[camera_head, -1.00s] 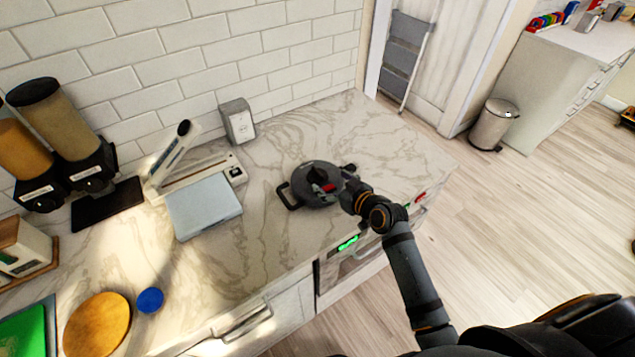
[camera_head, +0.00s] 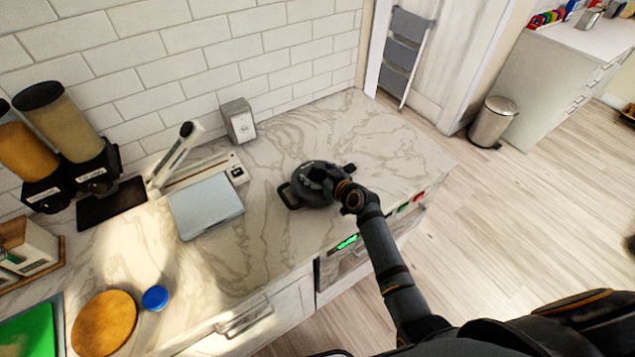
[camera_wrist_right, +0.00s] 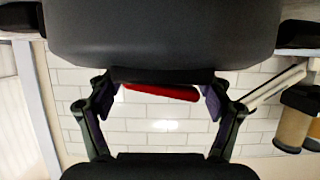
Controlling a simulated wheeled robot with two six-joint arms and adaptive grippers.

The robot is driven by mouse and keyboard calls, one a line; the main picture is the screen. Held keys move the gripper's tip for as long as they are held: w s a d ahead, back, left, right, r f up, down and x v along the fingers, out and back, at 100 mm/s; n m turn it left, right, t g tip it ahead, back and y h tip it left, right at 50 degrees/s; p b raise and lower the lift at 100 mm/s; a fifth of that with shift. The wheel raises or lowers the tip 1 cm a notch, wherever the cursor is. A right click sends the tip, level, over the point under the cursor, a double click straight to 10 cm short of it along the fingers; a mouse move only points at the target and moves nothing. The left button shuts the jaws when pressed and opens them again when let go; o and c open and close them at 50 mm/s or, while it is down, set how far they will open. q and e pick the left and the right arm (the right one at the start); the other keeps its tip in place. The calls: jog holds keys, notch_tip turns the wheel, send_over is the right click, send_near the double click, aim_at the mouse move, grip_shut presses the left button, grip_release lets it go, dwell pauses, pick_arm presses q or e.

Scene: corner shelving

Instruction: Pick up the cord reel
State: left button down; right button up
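The cord reel (camera_head: 309,196) is a dark grey round body with black side handles, lying on the marble counter. My right gripper (camera_head: 322,177) is over its top and hides part of it. In the right wrist view, which is upside down, the reel (camera_wrist_right: 160,40) fills the top at close range, with a red part (camera_wrist_right: 165,92) at its edge. The right gripper (camera_wrist_right: 163,98) is open, one finger on each side of the red part, with gaps showing. My left gripper is not in view.
A blue-grey flat device (camera_head: 207,207) and a grey box (camera_head: 238,121) stand left of the reel. A wooden disc (camera_head: 105,322) and a blue lid (camera_head: 155,298) lie at the front left. The counter right of the reel is clear. Brick wall behind.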

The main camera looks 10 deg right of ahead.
grip_shut()
jog(key=shift+r, duration=0.25)
jog(key=shift+f, duration=0.1)
